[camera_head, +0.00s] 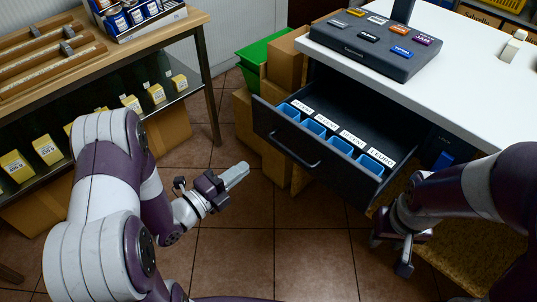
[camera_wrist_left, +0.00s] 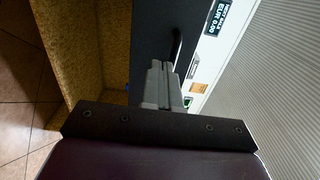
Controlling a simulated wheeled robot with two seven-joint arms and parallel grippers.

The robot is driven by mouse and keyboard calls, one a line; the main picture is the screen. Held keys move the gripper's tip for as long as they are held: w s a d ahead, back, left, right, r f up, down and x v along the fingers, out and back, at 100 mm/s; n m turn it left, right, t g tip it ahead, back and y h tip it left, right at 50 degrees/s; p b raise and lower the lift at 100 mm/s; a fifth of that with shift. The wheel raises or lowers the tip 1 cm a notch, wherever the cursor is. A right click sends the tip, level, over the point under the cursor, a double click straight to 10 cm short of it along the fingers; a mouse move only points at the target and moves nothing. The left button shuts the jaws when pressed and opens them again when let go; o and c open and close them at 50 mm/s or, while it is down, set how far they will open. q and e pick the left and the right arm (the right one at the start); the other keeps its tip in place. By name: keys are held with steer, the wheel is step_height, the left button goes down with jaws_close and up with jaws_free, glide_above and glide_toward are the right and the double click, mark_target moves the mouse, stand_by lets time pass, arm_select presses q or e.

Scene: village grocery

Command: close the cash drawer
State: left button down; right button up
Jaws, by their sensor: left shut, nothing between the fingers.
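The dark cash drawer (camera_head: 300,143) stands pulled out from under the white counter, with blue coin cups and white labels inside. Its front panel carries a bar handle. In the left wrist view a dark panel with a bar handle (camera_wrist_left: 176,46) shows just beyond my fingertips; I cannot tell whether they touch it. In the head view my left gripper (camera_head: 236,177) is shut and empty, left of and apart from the drawer front. My right gripper (camera_head: 404,262) hangs low to the right of the drawer, fingers pointing down; its opening is unclear.
A dark register keypad (camera_head: 376,47) sits on the white counter (camera_head: 462,82) above the drawer. Cardboard boxes (camera_head: 276,168) and a green crate (camera_head: 262,52) stand left of the drawer. A wooden shelf (camera_head: 185,35) is at the left. Tiled floor (camera_head: 270,232) before the drawer is clear.

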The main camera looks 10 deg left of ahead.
mark_target(282, 140)
arm_select(q)
steer(key=b+x, duration=0.1)
steer(key=x, duration=1)
steer(key=shift+w+d, duration=0.2)
steer(key=shift+w, duration=0.1)
arm_select(e)
steer(key=shift+f, duration=0.45)
